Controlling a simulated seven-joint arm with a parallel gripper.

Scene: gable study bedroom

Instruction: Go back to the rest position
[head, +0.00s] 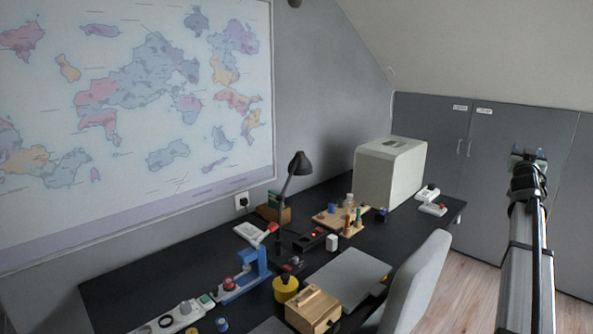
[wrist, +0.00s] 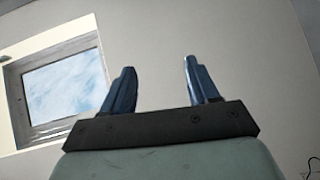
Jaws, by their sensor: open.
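My gripper (wrist: 160,85) is open and empty in the wrist view, with its two blue fingers spread wide against a plain pale wall. In the head view my arm rises at the right, with the gripper end (head: 528,155) up in front of the grey cabinets. It is well apart from the desk and touches nothing that I can see. The fingers are too small in the head view to make out clearly.
A black desk (head: 190,262) holds a lamp (head: 292,180), a blue press-like device (head: 250,272), a wooden box (head: 313,309), a closed laptop-like grey slab (head: 347,277) and a white case (head: 390,172). A grey chair (head: 418,280) stands at its front. A window (wrist: 62,85) shows in the wrist view.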

